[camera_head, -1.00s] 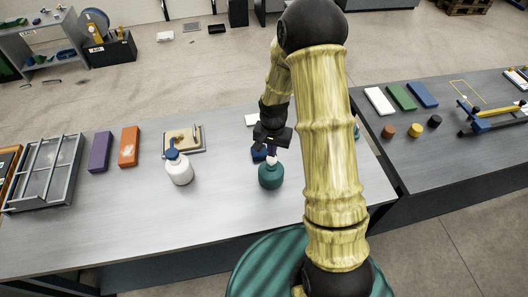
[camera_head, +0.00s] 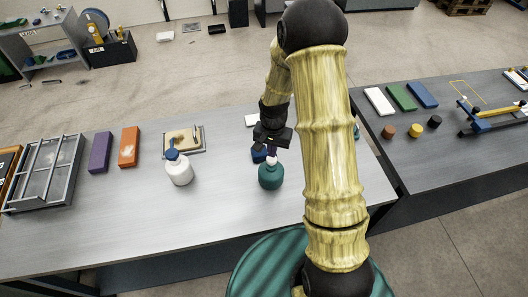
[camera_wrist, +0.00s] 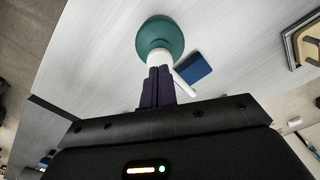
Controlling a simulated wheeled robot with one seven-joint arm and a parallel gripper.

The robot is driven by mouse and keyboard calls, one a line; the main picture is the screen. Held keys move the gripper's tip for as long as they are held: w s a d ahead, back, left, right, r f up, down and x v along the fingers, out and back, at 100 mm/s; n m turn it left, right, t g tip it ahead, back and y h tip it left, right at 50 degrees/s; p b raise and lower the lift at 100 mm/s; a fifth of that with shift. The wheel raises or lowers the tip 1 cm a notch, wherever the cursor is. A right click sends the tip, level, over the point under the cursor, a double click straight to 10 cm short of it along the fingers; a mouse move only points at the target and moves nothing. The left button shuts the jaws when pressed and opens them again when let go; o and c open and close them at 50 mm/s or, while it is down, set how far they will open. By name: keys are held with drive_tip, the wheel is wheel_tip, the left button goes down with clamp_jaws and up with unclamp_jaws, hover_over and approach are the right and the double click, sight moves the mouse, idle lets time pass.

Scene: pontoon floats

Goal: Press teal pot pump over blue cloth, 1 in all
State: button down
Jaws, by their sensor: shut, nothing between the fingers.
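The teal pot (camera_head: 271,176) stands upright on the grey table, with a white pump top (camera_head: 272,160). In the wrist view the teal pot (camera_wrist: 160,36) shows with its white pump collar (camera_wrist: 159,58) and a white nozzle pointing towards the blue cloth (camera_wrist: 193,68). The cloth lies beside the pot; in the head view the blue cloth (camera_head: 259,155) is partly hidden by my gripper (camera_head: 270,148). My gripper is shut and empty, its fingertips (camera_wrist: 158,72) right at the pump top. I cannot tell whether they touch it.
A white bottle with a blue pump (camera_head: 179,168) stands left of the teal pot. A tray (camera_head: 184,140), orange block (camera_head: 129,146), purple block (camera_head: 100,152) and grey rack (camera_head: 48,185) lie further left. A second table (camera_head: 440,150) with blocks is at the right.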

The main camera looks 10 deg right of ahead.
drive_tip(key=shift+f, duration=0.1)
idle(0.6)
drive_tip(key=shift+f+b, duration=0.4)
drive_tip(key=shift+f, duration=0.35)
drive_tip(key=shift+f+b, duration=0.7)
drive_tip(key=shift+b, duration=0.05)
drive_tip(key=shift+r+p, duration=1.1)
drive_tip(key=shift+r, duration=0.4)
wheel_tip(320, 180, up, 6)
drive_tip(key=p, duration=0.4)
